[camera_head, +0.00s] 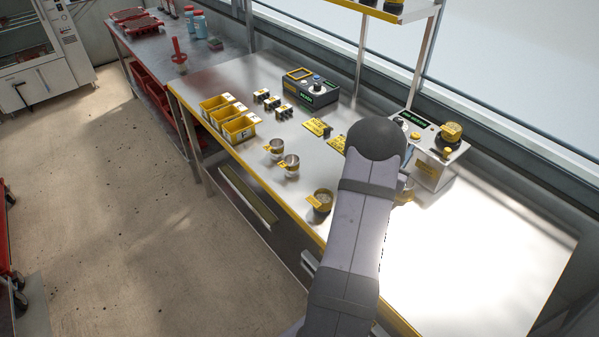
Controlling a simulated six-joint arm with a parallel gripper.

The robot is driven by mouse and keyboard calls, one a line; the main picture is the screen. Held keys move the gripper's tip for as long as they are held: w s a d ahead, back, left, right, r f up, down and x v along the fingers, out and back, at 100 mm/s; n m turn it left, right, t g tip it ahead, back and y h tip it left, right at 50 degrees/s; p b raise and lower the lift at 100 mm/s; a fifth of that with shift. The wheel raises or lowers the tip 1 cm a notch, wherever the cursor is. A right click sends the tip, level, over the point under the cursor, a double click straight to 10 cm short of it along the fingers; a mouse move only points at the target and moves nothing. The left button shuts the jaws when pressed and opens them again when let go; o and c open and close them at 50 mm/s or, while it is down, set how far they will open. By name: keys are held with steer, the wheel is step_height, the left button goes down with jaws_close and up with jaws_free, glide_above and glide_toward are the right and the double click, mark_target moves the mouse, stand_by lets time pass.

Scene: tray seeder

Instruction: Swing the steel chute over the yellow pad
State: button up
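My arm rises from the bottom and covers part of the bench; my gripper is hidden behind it. I cannot make out a steel chute for certain. Flat yellow plates lie on the steel bench left of my arm, one (317,127) clear and another (337,144) partly hidden by the arm; I cannot tell whether either is the yellow pad. A grey-white machine (432,170) with a dark display and a yellow-topped part (451,131) stands right of my arm.
A shelf post (424,62) rises behind. The bench's right part is clear and glaring.

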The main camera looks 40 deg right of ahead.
steer(key=b+v, duration=0.3)
steer(key=v, duration=0.5)
steer(key=w+a+f+n+t+y+p, duration=0.1)
steer(key=w+a+y, duration=0.2)
steer(key=a, duration=0.3)
steer(key=w+a+f+n+t+y+p, duration=0.1)
steer(key=w+a+n+y, duration=0.1)
steer(key=w+a, duration=0.4)
steer(key=w+a+f+n+t+y+p, duration=0.1)
steer(key=w+a+n+y, duration=0.1)
steer(key=w+a+y, duration=0.3)
steer(key=shift+w+a+f, duration=0.2)
steer(key=shift+w+a, duration=0.05)
steer(key=shift+a, duration=0.2)
steer(key=shift+w+a+f+n, duration=0.15)
steer(key=shift+a+n, duration=0.25)
steer(key=shift+a, duration=0.3)
